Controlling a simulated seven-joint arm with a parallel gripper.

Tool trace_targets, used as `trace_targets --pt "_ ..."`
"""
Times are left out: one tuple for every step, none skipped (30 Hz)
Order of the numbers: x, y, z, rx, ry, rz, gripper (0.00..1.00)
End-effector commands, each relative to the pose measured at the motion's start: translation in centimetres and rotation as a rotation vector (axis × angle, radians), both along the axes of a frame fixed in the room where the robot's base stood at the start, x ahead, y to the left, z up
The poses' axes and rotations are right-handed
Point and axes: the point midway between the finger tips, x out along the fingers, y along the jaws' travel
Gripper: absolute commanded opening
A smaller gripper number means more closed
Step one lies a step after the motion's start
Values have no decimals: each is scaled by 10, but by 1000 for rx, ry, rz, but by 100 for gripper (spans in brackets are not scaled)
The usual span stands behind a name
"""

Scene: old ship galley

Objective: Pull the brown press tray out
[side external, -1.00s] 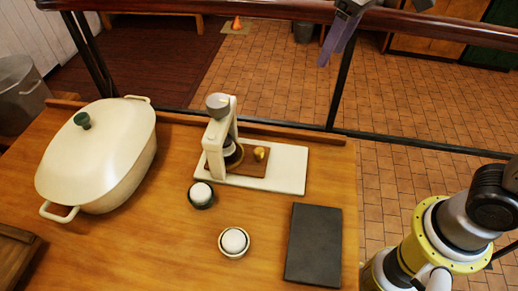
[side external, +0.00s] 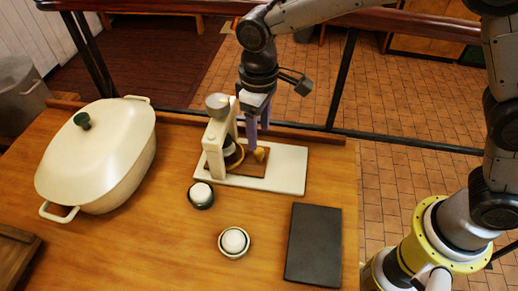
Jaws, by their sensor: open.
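The brown press tray (side external: 247,172) lies on the white base board of the press (side external: 214,148), partly under the press head. My gripper (side external: 258,138) points down just above the tray, close to the knob and to the right of the press column. Its purple fingers are open. Whether a finger touches the knob cannot be told from this view.
A large cream lidded pot (side external: 100,155) stands at the left. Two small cups with white contents (side external: 201,194) (side external: 234,241) and a dark flat slab (side external: 314,244) lie in front. The white board's right end (side external: 290,172) is clear. A rail runs behind the table.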

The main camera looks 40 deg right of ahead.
Motion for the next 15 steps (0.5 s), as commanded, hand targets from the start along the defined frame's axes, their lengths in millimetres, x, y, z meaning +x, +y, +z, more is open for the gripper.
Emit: trace_targets --pt "-1 -1 -11 -3 4 0 62" --pt "-1 -1 -17 -3 5 0 62" --pt "-1 -1 -24 -3 4 0 62" --pt "0 -1 -30 -2 3 -1 62" --pt "0 -1 -35 -2 3 -1 62" --pt "-1 -1 -42 -2 3 -1 62" --pt "-1 -1 -46 -2 3 -1 62" --pt "-1 -1 -50 -2 3 -1 62" --pt "0 -1 -55 -1 2 -1 62" --pt "0 -1 -58 -2 3 -1 62" --pt "0 0 -61 -1 2 -1 62" --pt "0 0 -64 -1 1 -1 62" --pt "0 0 -66 -1 1 -1 62" --pt "0 0 -67 -1 1 -1 62" --pt "0 0 -69 -1 1 -1 62"
